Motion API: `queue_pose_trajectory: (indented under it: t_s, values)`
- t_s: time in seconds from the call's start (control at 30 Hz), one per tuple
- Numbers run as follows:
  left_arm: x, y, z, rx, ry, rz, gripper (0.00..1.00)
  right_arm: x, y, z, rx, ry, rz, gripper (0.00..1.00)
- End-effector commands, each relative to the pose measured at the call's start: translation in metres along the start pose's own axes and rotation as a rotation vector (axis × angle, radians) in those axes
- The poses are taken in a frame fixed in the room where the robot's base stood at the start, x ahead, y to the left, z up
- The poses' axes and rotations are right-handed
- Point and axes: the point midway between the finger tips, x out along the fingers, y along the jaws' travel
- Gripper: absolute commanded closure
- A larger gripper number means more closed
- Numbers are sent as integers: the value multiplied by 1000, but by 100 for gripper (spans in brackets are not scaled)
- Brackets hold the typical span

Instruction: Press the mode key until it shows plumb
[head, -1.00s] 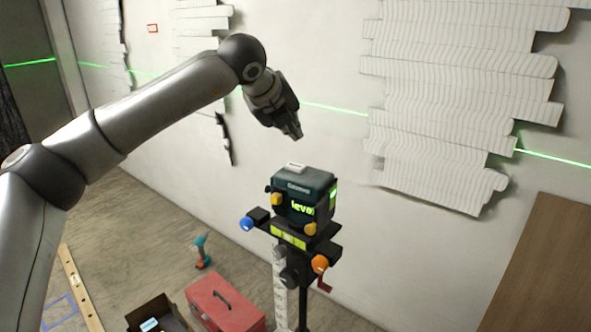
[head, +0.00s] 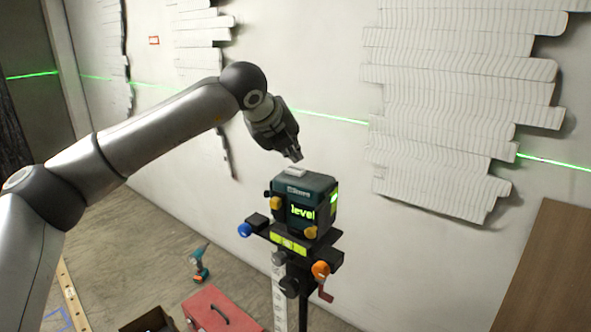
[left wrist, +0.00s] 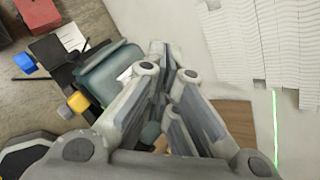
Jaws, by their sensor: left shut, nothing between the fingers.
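The laser level (head: 306,205) is a dark teal box on a black mount, and its display (head: 302,211) reads "level" in green. A pale key (head: 295,170) sits on its top face, and I take it to be the mode key. My left gripper (head: 297,158) is shut and empty, pointing down just above the key; I cannot tell whether it touches. In the left wrist view the shut fingers (left wrist: 172,62) lie beside the teal box (left wrist: 112,74) and partly hide its top and the pale key. My right gripper is not in view.
The mount carries a blue knob (head: 245,230), an orange knob (head: 320,269) and a red crank (head: 326,295). A red toolbox (head: 215,312) and a drill (head: 200,265) are on the floor. White wall reliefs (head: 460,100) and a green laser line are behind.

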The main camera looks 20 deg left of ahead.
Motion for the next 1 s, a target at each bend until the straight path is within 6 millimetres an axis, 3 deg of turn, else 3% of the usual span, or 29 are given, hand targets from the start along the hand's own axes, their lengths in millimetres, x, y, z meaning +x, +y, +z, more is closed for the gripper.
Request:
queue_pose_trajectory:
  t_s: [0.77,1.0]
  values:
    - [0,0,0,0,0,0,100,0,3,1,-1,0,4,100]
    - [4,3,-3,0,0,0,100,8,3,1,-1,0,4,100]
